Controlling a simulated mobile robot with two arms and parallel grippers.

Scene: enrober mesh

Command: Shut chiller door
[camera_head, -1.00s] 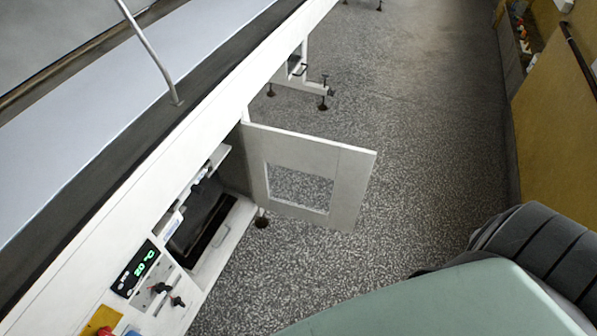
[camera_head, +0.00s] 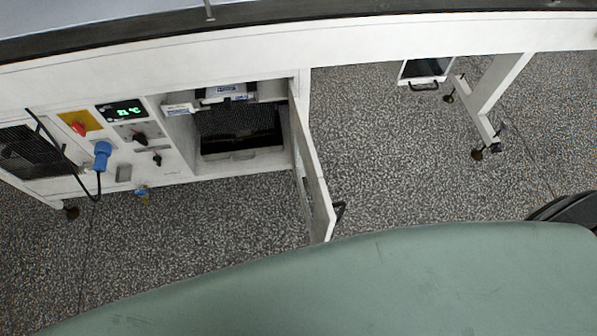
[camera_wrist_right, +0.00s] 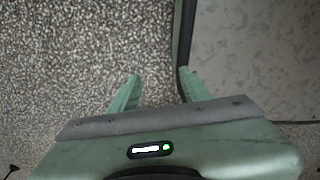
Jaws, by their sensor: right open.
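The white chiller door (camera_head: 312,165) stands wide open in the head view, sticking out from the right side of the chiller compartment, seen nearly edge-on. A dark handle (camera_head: 340,212) is on its right face near the free end. The open chiller compartment (camera_head: 243,155) shows a dark interior with a mesh. My right gripper (camera_wrist_right: 160,80) is open and empty in the right wrist view, above speckled floor. A dark upright strip with a paler surface to its right lies close to the right finger; I cannot tell what it is. My left gripper is not in view.
A control panel with a green display (camera_head: 122,111), a red switch (camera_head: 79,128) and a blue plug (camera_head: 102,154) is left of the compartment. A machine leg (camera_head: 492,105) stands at right. Floor (camera_head: 400,155) between door and leg is clear.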

